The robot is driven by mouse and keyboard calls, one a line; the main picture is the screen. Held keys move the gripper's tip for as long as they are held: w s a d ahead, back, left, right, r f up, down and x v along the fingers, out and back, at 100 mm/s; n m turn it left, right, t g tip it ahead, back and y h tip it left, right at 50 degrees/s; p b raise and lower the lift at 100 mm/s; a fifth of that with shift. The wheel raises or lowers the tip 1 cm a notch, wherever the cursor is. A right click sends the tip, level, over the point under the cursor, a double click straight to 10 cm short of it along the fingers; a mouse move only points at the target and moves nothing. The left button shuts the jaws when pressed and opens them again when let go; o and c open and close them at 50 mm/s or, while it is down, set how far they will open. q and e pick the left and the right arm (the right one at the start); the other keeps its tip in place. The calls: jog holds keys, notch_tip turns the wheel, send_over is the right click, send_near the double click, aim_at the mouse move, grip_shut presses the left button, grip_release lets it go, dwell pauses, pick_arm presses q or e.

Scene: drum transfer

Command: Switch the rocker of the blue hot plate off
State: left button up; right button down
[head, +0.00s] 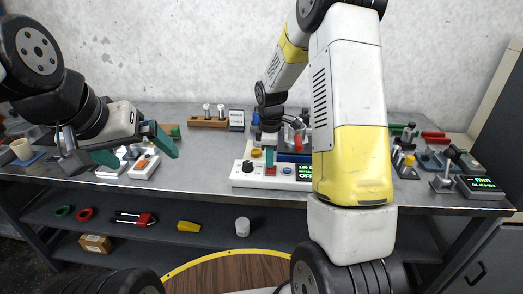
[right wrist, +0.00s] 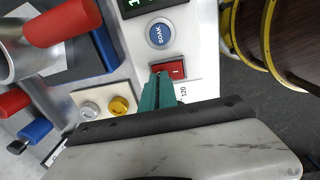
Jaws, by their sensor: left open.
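The blue hot plate (head: 246,178) has a white body, knobs on its left and a display on its front that ends in "OFF". Its blue top shows in the right wrist view (right wrist: 106,48). The red rocker (right wrist: 168,68) sits beside the round blue SOAK button (right wrist: 160,34); it also shows in the head view (head: 270,172). My right gripper (right wrist: 160,80) has its teal fingertips together at the rocker's edge, with nothing seen between them. I cannot tell whether they touch it. My left gripper (head: 136,148) is open and empty above the bench's left side.
A red-handled vessel (right wrist: 20,50) stands on the blue top, close to my right gripper. White switch boxes (head: 144,167) lie below my left gripper. A wooden rack (head: 208,122) stands at the back. More devices (head: 482,187) crowd the right end. The bench's centre left is clear.

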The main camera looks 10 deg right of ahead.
aim_at(270, 171)
jog(key=shift+s+f, duration=0.35)
jog(key=shift+s+a, duration=0.25)
jog(key=shift+s, duration=0.5)
jog(key=shift+r, duration=0.15)
jog(key=shift+w+a+r, duration=0.1)
jog(key=shift+r, duration=0.2)
notch_tip(270, 171, up, 14)
jog(key=shift+s+f, duration=0.15)
jog(key=shift+s, duration=0.15)
